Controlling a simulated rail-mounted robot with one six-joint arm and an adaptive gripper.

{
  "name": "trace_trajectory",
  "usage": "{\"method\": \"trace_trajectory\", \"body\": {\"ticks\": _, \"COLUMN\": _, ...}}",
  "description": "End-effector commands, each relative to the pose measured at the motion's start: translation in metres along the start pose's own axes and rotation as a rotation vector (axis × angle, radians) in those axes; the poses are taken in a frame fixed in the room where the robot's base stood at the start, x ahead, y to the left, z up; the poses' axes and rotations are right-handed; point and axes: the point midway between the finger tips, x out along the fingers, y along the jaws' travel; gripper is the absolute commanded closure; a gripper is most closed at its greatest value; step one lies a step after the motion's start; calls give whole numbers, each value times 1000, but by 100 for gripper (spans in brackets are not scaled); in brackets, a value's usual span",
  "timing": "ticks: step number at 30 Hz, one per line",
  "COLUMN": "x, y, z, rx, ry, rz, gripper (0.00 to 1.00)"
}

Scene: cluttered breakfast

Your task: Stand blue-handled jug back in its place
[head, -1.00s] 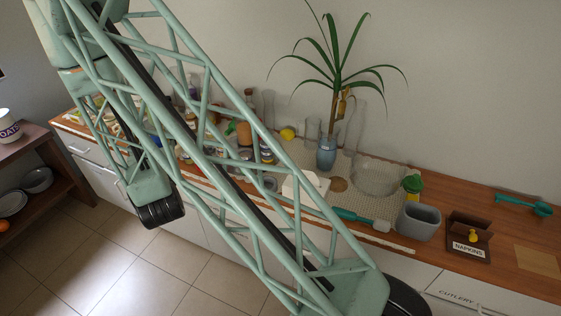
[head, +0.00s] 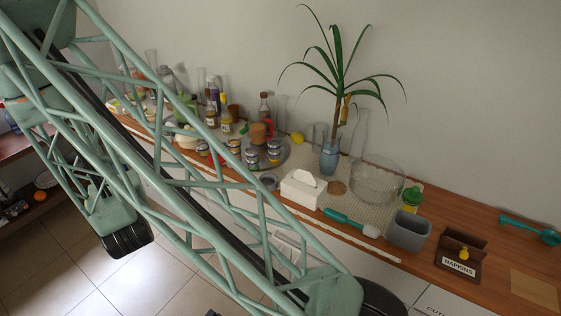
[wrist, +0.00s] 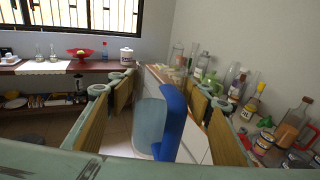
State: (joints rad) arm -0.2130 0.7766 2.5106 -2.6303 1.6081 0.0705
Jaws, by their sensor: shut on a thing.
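The blue-handled jug shows in the wrist view, with a pale translucent body (wrist: 149,122) and a thick blue handle (wrist: 172,122). My gripper (wrist: 160,104) is shut on it, with tan finger pads on both sides. The jug is held up in front of the counter, with floor and cabinet fronts behind it. Its lower end is cut off by my gripper's base. I cannot make out the jug or my gripper in the head view, where my arm covers much of the left and middle.
The wooden counter (head: 485,222) carries a potted plant (head: 329,157), tissue box (head: 303,190), glass bowl (head: 378,182), grey container (head: 408,231) and napkin holder (head: 461,252). Jars and bottles crowd its left part. A sideboard (wrist: 60,68) stands across the room.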

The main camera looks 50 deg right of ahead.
Motion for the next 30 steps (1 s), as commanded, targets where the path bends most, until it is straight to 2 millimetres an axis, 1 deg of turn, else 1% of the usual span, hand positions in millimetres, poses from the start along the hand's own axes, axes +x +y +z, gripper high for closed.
{"method": "trace_trajectory", "body": {"ticks": 15, "x": 0, "y": 0, "z": 1, "rx": 1, "ry": -2, "rz": -1, "gripper": 89}}
{"method": "trace_trajectory", "body": {"ticks": 20, "x": 4, "y": -6, "z": 1, "rx": 2, "ry": -3, "rz": -13, "gripper": 89}}
{"method": "trace_trajectory", "body": {"ticks": 23, "x": 10, "y": -15, "z": 0, "rx": 4, "ry": -4, "rz": -32, "gripper": 89}}
{"method": "trace_trajectory", "body": {"ticks": 26, "x": 19, "y": -30, "z": 0, "rx": 7, "ry": -7, "rz": -65, "gripper": 89}}
{"method": "trace_trajectory", "body": {"ticks": 29, "x": 30, "y": -50, "z": -2, "rx": 10, "ry": -9, "rz": -109, "gripper": 89}}
{"method": "trace_trajectory", "body": {"ticks": 30, "x": 36, "y": -61, "z": -2, "rx": 12, "ry": -10, "rz": -130, "gripper": 89}}
